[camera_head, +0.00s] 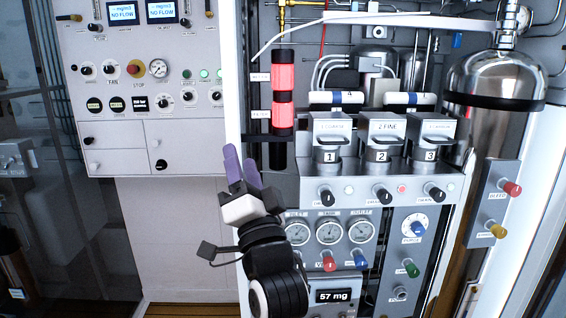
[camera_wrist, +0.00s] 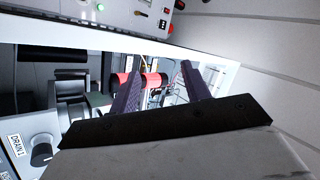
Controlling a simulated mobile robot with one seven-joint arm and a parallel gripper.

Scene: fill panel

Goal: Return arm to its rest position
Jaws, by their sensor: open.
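My gripper (camera_head: 243,165) is in front of the white cabinet frame edge, left of the numbered canisters, in the head view. Its two purple fingers point up and stand apart with nothing between them. My black arm comes up from the bottom of the picture below it. In the wrist view my gripper (camera_wrist: 160,85) shows both fingers spread, with red-lit cylinders (camera_wrist: 150,79) seen behind the gap. No contact between the fingers and the panel is visible.
Canisters 1 (camera_head: 330,140), 2 (camera_head: 382,140) and 3 (camera_head: 433,140) stand on a shelf right of my gripper. Gauges (camera_head: 328,231) and a 57 mg display (camera_head: 334,295) are below. A control panel (camera_head: 140,90) is at left. Clear floor shows at lower left.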

